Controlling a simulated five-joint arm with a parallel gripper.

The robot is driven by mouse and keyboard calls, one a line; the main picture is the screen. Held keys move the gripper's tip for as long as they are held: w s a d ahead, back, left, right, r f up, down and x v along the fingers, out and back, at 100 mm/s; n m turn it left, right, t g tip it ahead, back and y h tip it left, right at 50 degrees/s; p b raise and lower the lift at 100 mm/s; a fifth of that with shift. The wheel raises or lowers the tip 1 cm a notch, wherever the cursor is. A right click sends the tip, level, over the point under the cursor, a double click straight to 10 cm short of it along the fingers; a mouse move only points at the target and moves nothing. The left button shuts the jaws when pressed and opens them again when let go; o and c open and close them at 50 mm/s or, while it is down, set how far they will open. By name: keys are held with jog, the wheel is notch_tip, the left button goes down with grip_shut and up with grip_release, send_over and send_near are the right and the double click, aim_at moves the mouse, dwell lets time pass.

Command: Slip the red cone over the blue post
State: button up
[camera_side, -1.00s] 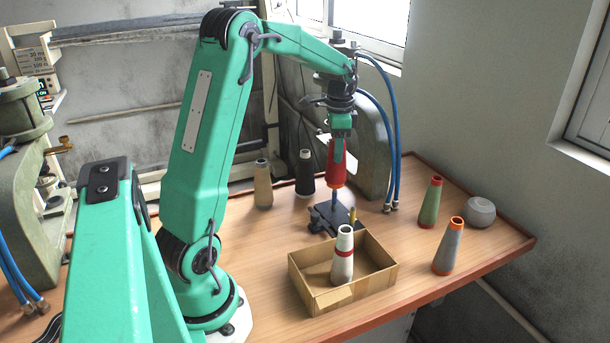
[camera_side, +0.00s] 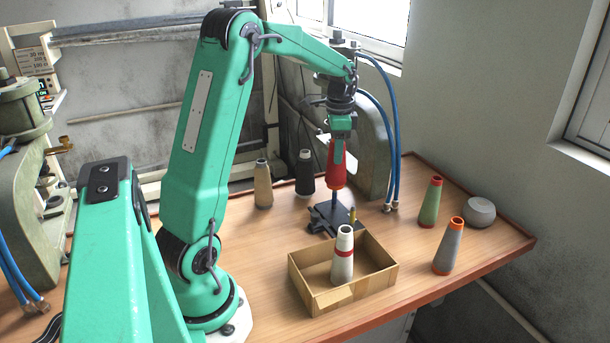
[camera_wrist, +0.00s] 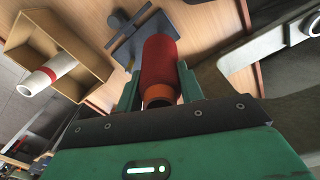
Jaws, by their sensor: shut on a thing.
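My gripper (camera_side: 338,150) is shut on the red cone (camera_side: 337,174), held upright with its wide end down. In the wrist view, my gripper (camera_wrist: 158,88) has a finger on each side of the red cone (camera_wrist: 158,60), whose orange narrow end faces the camera. The blue post (camera_side: 333,197) stands on a dark base plate (camera_side: 322,222) directly below the cone. The cone's lower rim is at the post's top in the side view; I cannot tell whether the tip is inside. The cone hides the post in the wrist view.
A cardboard box (camera_side: 309,291) holding a white cone with a red band (camera_side: 343,262) is in front of the plate. Tan (camera_side: 263,187) and black (camera_side: 304,176) cones stand behind; green (camera_side: 431,203) and grey (camera_side: 448,248) cones and a round grey device (camera_side: 480,212) stand right.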

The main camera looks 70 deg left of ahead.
aim_at(336, 173)
jog(key=shift+f, duration=3.8)
dwell(0.5)
jog(key=o, duration=1.1)
notch_tip(336, 173, up, 8)
jog(key=shift+f, duration=0.1)
dwell(0.5)
